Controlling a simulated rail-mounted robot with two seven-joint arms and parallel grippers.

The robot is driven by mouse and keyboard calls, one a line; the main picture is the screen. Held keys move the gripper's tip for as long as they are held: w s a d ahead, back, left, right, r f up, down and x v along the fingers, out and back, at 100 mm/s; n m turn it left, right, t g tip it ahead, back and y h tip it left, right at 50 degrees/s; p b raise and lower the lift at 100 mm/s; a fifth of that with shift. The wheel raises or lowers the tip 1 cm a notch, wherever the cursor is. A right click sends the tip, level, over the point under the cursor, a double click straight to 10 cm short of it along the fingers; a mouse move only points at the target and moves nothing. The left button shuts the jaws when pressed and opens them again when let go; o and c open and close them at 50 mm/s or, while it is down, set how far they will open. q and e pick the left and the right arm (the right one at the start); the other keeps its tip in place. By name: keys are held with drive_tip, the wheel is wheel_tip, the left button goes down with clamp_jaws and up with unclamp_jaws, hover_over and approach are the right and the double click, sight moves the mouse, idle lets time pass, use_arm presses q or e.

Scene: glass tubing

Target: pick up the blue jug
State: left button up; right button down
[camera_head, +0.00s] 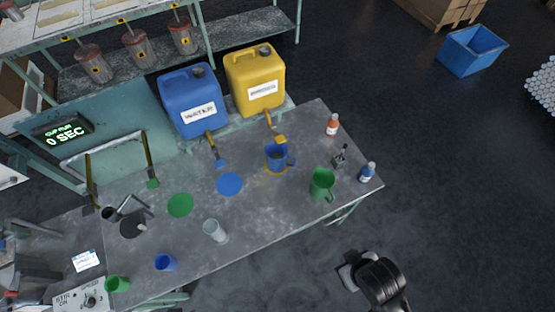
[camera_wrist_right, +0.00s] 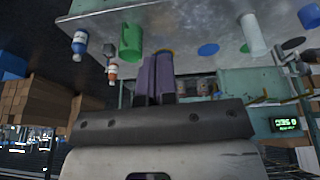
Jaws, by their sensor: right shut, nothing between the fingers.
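The blue jug (camera_head: 276,158) stands upright on a yellow disc on the grey table, in front of the yellow canister, with its handle to the right. In the wrist view my right gripper (camera_wrist_right: 156,62) has its fingers together with nothing between them, and they cover the place where the jug stands. In the head view the right gripper (camera_head: 347,271) is off the table's front right edge, well apart from the jug. My left gripper is not in view.
A green jug (camera_head: 322,184) stands right of the blue jug. Small bottles (camera_head: 367,172) stand near the right edge. A yellow spout (camera_head: 279,138) hangs just behind the blue jug. A clear glass (camera_head: 215,230) and a small blue cup (camera_head: 165,262) stand towards the front.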

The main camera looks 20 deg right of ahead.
drive_tip(key=c, duration=1.8)
unclamp_jaws()
drive_tip(key=shift+c, duration=0.2)
drive_tip(key=o, duration=0.8)
drive_tip(key=shift+c, duration=0.2)
drive_tip(key=shift+w, duration=0.1)
